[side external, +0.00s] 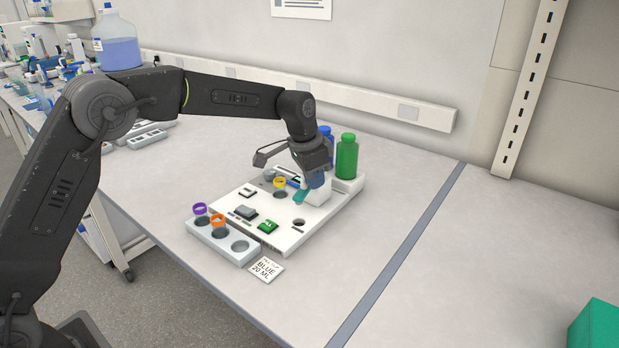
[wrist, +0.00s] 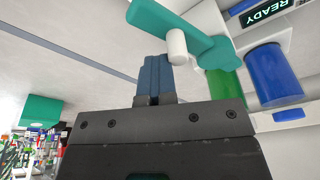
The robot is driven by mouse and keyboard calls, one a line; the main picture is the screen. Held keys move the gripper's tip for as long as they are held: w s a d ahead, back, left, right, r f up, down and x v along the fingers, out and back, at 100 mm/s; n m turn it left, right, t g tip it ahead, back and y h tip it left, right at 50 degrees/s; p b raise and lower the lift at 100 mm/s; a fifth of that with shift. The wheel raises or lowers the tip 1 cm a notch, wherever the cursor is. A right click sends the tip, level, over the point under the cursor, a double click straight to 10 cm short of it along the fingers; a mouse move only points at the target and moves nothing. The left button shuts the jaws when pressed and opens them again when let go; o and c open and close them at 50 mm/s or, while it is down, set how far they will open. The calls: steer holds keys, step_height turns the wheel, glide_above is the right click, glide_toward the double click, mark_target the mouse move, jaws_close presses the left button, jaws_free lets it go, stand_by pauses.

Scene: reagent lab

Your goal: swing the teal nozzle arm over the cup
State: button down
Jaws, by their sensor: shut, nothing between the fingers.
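The teal nozzle arm (side external: 301,197) sticks out from the white dispenser at the back right of the white board. In the wrist view the teal arm (wrist: 165,22) lies just beyond my fingertips, with a short white peg (wrist: 177,47) on it. My gripper (side external: 317,181) points down beside the nozzle arm; its blue fingers (wrist: 154,75) are shut and empty, close to the left of the peg in the wrist view. I cannot tell if they touch. A yellow-rimmed cup (side external: 280,182) stands at a well on the board, left of the nozzle arm.
Green (side external: 347,157) and blue (side external: 327,133) bottles stand behind the board. A grey rack (side external: 225,245) in front holds purple-rimmed (side external: 200,208) and orange-rimmed (side external: 218,219) cups. A card (side external: 266,269) reads BLUE 20 ML. The display (wrist: 268,12) reads READY.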

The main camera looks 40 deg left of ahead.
steer(key=shift+d+f, duration=0.25)
steer(key=shift+f, duration=0.2)
steer(key=shift+d+f, duration=0.2)
steer(key=shift+f, duration=0.25)
steer(key=w+v, duration=0.1)
steer(key=v, duration=0.6)
steer(key=shift+w+d+r, duration=0.3)
steer(key=shift+d, duration=0.05)
steer(key=c, duration=1.8)
jaws_free()
steer(key=shift+o, duration=0.7)
steer(key=shift+w+a+r, duration=0.1)
steer(key=shift+r, duration=0.15)
steer(key=o, duration=0.6)
steer(key=a+r+n, duration=0.1)
steer(key=r+n, duration=0.1)
steer(key=a+r+n+g, duration=0.1)
steer(key=r, duration=0.1)
steer(key=a+r+n+g+y, duration=0.1)
steer(key=r+n, duration=0.1)
steer(key=shift+s+r+n, duration=0.3)
steer(key=shift+c, duration=0.2)
step_height(320, 180, down, 13)
steer(key=shift+s+f, duration=0.15)
